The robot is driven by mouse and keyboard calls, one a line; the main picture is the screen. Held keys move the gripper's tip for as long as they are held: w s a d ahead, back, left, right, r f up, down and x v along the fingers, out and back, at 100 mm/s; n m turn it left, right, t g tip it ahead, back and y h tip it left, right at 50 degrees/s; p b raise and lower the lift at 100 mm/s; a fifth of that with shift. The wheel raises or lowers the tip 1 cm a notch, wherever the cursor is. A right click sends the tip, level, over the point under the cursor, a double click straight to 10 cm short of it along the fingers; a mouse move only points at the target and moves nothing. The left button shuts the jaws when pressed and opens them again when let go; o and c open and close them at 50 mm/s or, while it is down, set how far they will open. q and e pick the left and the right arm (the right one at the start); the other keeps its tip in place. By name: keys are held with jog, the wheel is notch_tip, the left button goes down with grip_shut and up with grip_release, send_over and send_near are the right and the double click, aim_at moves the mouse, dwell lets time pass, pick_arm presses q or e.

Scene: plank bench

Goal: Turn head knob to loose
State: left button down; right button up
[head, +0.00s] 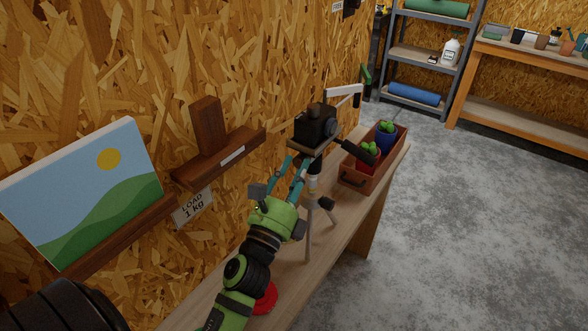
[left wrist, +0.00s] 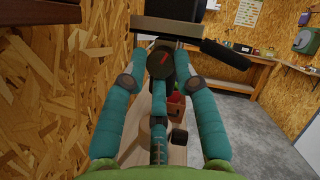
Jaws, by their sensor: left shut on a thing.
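A tripod (head: 309,225) stands upright on the plank bench (head: 340,228), with a dark camera (head: 314,125) on its head and a black pan handle (head: 358,152) pointing right. In the left wrist view the head knob (left wrist: 161,64) is a dark round disc with a red mark, facing me under the flat head plate (left wrist: 165,27). My left gripper (head: 297,160) reaches up to the tripod head. Its teal fingers are shut on the head knob from both sides. In the head view the knob is not clearly visible. My right gripper is not in view.
A reddish-brown crate (head: 352,180) with potted plants stands behind the tripod on the bench. A red round object (head: 264,298) lies near my left arm. A wall shelf (head: 220,160) and a landscape picture (head: 85,190) are at left. The floor at right is clear.

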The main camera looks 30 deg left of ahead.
pick_arm(q)
jog(key=shift+r+n, duration=0.4)
jog(key=shift+n, duration=0.3)
jog(key=c, duration=1)
grip_release()
jog(key=shift+c, duration=0.2)
jog(key=shift+o, duration=0.2)
jog(key=shift+f, duration=0.1)
jog(key=shift+f, duration=0.15)
